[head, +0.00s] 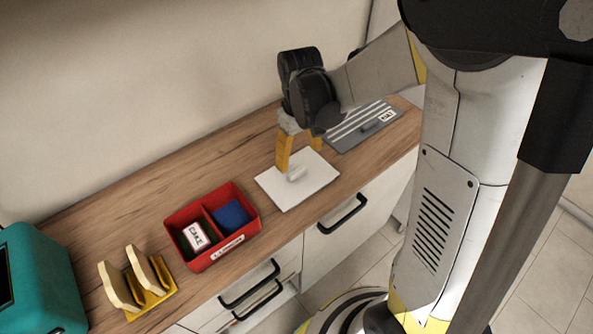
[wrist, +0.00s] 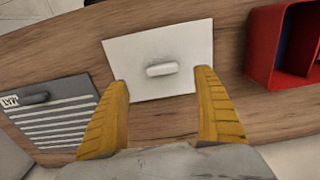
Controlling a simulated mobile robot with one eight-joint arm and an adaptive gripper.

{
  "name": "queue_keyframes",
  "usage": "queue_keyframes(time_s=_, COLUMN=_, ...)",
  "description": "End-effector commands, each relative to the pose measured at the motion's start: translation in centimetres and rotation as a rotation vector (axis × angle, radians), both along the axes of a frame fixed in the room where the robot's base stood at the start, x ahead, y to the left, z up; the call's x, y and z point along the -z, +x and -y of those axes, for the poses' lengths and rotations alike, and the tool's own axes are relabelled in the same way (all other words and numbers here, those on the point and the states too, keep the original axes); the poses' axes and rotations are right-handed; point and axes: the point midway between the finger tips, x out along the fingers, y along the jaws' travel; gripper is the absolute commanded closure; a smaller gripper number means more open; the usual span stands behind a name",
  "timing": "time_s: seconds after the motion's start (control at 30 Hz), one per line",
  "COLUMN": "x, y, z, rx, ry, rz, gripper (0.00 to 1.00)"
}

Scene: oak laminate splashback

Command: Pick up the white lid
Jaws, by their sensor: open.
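The white lid (head: 307,186) is a flat square plate with a small white bar handle (head: 296,174) in its middle. It lies on the wooden counter, to the right of the red box. In the wrist view the lid (wrist: 140,52) shows with its handle (wrist: 162,70) between and beyond the fingertips. My gripper (head: 299,160) has yellow fingers and points down over the lid, close to the handle. In the wrist view my gripper (wrist: 161,78) is open, its fingers wide apart with nothing between them. I cannot tell whether a fingertip touches the lid.
A red box (head: 213,228) with two compartments holds a white labelled item (head: 195,236) and a blue item (head: 232,215). A grey striped lid (head: 363,125) lies right of the white lid. A yellow rack (head: 152,293) and teal appliance (head: 40,282) stand at left. The wall is close behind.

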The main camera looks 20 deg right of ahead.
Motion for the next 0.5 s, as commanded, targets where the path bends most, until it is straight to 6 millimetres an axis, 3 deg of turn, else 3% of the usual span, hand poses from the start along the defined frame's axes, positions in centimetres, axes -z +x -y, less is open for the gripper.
queue_keyframes(time_s=0.03, x=0.9, y=0.1, z=0.0, rx=0.0, ry=0.0, rz=0.0, gripper=0.21)
queue_keyframes(time_s=0.27, x=2.4, y=0.0, z=-0.1, rx=0.0, ry=0.0, rz=0.001, gripper=0.21)
queue_keyframes(time_s=0.5, x=6.2, y=0.0, z=-0.5, rx=0.001, ry=0.0, rz=0.001, gripper=0.21)
